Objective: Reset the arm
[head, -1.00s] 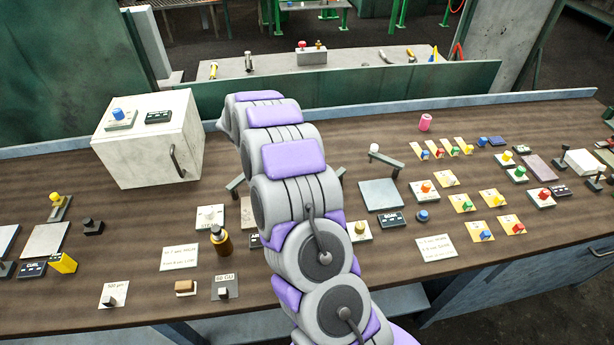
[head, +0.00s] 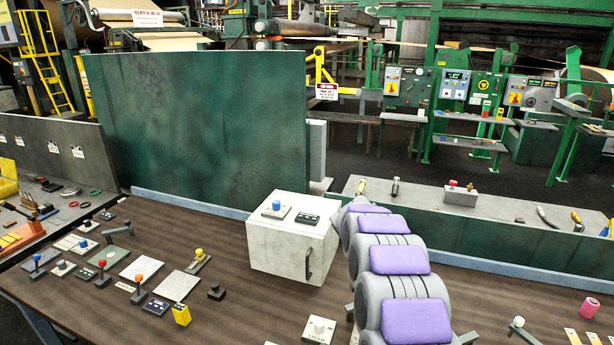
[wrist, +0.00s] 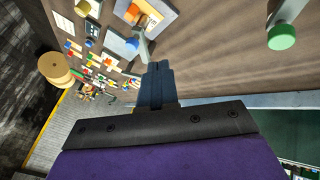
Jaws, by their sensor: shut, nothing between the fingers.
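My arm, grey with purple pads, reaches forward over the brown console table (head: 115,322) in the head view, just right of a white box (head: 290,248) with a blue knob on top and a dark handle on its front. The gripper end is hidden behind the arm in the head view. In the wrist view my gripper (wrist: 158,68) shows as dark fingers closed together, with nothing held. Blurred controls and a grey lever-like part (wrist: 143,45) lie beyond the fingertips; I see no contact.
A green panel (head: 200,120) stands behind the table on the left. Several knobs, levers and plates cover the table's left part. A pink cylinder (head: 589,308) stands at the right. Bare table shows in front of the white box.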

